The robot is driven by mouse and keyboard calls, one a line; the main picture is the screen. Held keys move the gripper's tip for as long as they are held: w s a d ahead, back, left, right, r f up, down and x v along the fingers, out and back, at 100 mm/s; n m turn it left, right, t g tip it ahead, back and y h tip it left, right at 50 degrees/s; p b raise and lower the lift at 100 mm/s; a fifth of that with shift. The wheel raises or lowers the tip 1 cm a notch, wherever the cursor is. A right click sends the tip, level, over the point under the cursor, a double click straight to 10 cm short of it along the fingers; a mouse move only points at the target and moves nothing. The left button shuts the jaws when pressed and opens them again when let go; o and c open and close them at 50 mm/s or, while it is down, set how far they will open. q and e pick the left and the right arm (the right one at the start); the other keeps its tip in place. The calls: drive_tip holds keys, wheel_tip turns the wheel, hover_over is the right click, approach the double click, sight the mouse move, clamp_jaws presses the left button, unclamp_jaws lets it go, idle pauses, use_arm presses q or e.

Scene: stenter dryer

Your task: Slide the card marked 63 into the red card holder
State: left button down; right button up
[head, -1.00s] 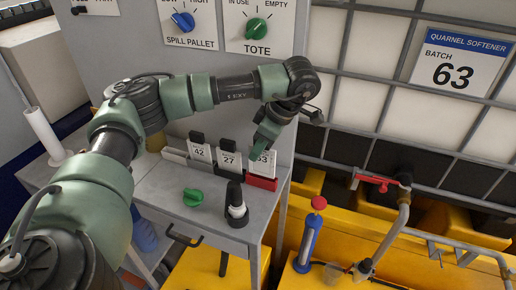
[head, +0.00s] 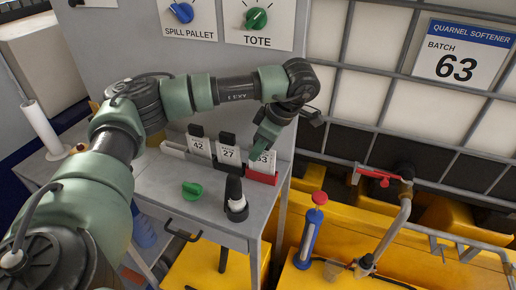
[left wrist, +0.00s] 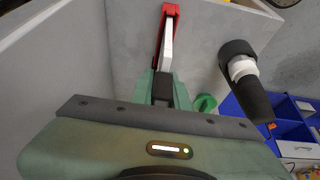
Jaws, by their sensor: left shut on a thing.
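The card marked 63 (head: 263,159) stands upright at the red card holder (head: 262,178) on the grey table. Its lower edge is behind or inside the holder's front; I cannot tell how deep it sits. My left gripper (head: 259,148) is shut on this card from above and covers part of its face. In the left wrist view the card (left wrist: 167,45) shows edge-on as a pale strip between the gripper fingers (left wrist: 161,88) and the red holder (left wrist: 171,10). My right gripper is in neither view.
Cards 42 (head: 199,146) and 27 (head: 228,155), each with a black top, stand left of the red holder. A green knob (head: 192,190) and a black-and-white upright tool (head: 236,200) are on the table in front.

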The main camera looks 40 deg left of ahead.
use_arm(q)
drive_tip(key=shift+f+b, duration=0.45)
drive_tip(key=shift+f, duration=0.4)
drive_tip(key=c, duration=1.3)
unclamp_jaws()
drive_tip(key=shift+d+r, duration=0.15)
drive_tip(key=shift+r, duration=0.15)
drive_tip(key=v, duration=0.7)
drive_tip(key=shift+r, duration=0.1)
